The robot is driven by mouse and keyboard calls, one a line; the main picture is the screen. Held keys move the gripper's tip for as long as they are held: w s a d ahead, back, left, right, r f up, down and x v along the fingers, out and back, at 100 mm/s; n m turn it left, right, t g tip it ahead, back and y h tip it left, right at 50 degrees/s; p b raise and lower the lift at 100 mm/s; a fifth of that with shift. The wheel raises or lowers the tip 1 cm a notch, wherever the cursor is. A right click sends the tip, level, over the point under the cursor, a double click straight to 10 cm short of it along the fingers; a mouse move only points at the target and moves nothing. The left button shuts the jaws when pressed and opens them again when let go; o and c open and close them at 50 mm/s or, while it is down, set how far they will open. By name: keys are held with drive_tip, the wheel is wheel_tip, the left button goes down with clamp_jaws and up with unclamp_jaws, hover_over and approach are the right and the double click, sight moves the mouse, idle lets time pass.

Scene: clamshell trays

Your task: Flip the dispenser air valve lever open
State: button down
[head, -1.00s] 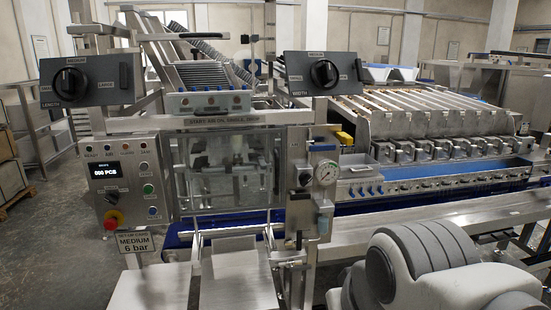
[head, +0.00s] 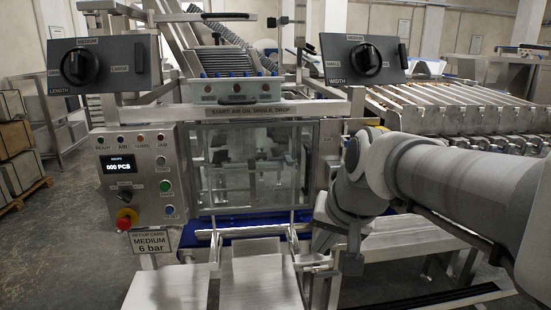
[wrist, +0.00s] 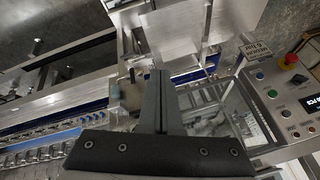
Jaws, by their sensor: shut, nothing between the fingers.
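The dispenser (head: 257,165) is a steel machine with a clear front window, left of my arm in the head view. My gripper (wrist: 160,74) shows in the wrist view as two dark fingers held together, with nothing between them. It points toward the machine's front corner, beside a small pale, translucent part (wrist: 131,93). I cannot tell if the fingers touch anything. My arm covers the gauge and valve area at the window's right in the head view. I cannot make out the air valve lever or its position. A small yellow piece (head: 374,126) shows just above my arm.
A control panel (head: 136,178) with a red stop knob (head: 127,219) stands left of the window. Dark dial plates for length (head: 104,66) and width (head: 362,59) hang above. Steel plates (head: 258,280) jut out below. A blue-edged conveyor runs behind my gripper.

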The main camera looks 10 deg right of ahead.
drive_tip(key=w+a+f+m+g+y+b, duration=0.1)
drive_tip(key=w+a+f+m+g+y, duration=0.1)
drive_tip(key=w+a+f+y, duration=0.3)
drive_tip(key=w+a+f+m+g+y+b, duration=0.1)
drive_tip(key=a+f+m+g+y, duration=0.1)
drive_tip(key=a+f, duration=0.3)
drive_tip(key=w+m+t+y, duration=0.2)
drive_tip(key=w+m+y, duration=0.1)
drive_tip(key=w+y, duration=0.35)
drive_tip(key=w+d+r+m+t+y+b, duration=0.1)
drive_tip(key=w+d+m+t, duration=0.35)
drive_tip(key=d+t, duration=0.25)
drive_tip(key=w+d+r+m+t+y+b, duration=0.1)
drive_tip(key=w+d+r+m+t+y, duration=0.1)
drive_tip(key=w+d+m+t, duration=0.3)
drive_tip(key=d+f+m+t+h, duration=0.1)
drive_tip(key=d+m+t+h, duration=1)
drive_tip(key=d+m+h, duration=0.4)
drive_tip(key=d+h+b, duration=0.1)
drive_tip(key=d+h, duration=0.1)
drive_tip(key=d, duration=0.1)
drive_tip(key=shift+d+f+m, duration=0.15)
drive_tip(key=shift+f+m, duration=0.2)
drive_tip(key=shift+f, duration=0.05)
drive_tip(key=shift+h, duration=0.25)
